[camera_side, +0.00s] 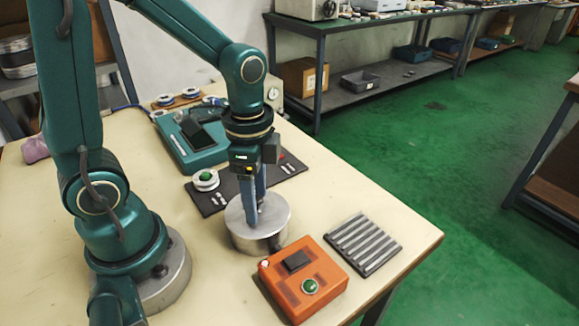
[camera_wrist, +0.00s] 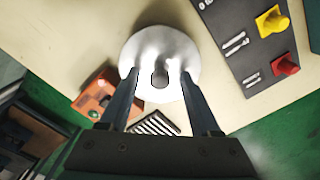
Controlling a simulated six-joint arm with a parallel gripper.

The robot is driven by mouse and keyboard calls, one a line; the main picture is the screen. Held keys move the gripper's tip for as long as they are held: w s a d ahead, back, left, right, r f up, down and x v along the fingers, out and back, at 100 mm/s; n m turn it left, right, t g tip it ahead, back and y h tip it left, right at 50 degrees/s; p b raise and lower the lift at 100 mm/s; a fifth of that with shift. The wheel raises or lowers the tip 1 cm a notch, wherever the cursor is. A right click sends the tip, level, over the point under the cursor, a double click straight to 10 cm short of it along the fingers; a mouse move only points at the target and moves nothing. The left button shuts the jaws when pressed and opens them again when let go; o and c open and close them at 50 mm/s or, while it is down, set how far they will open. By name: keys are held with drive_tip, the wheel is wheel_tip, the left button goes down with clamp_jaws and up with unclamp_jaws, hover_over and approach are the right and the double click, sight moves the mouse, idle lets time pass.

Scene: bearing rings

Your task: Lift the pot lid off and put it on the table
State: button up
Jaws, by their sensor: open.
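The metal pot with its flat lid (camera_side: 276,211) stands on the table between the dark mat and the orange box. In the wrist view the round silver lid (camera_wrist: 140,48) fills the upper middle, with a small knob (camera_wrist: 159,78) near its lower part. My gripper (camera_side: 258,207) points straight down over the lid, fingers low at its top. In the wrist view my gripper (camera_wrist: 160,85) is open, with one finger on each side of the knob and a gap to each. I cannot tell whether the fingertips touch the lid.
An orange box (camera_side: 318,268) with a green button stands close in front of the pot, and a ribbed dark plate (camera_side: 364,243) lies to its right. A dark mat (camera_side: 211,206) with small parts lies behind. The table (camera_side: 225,290) is bare at the front left.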

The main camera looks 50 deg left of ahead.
clamp_jaws()
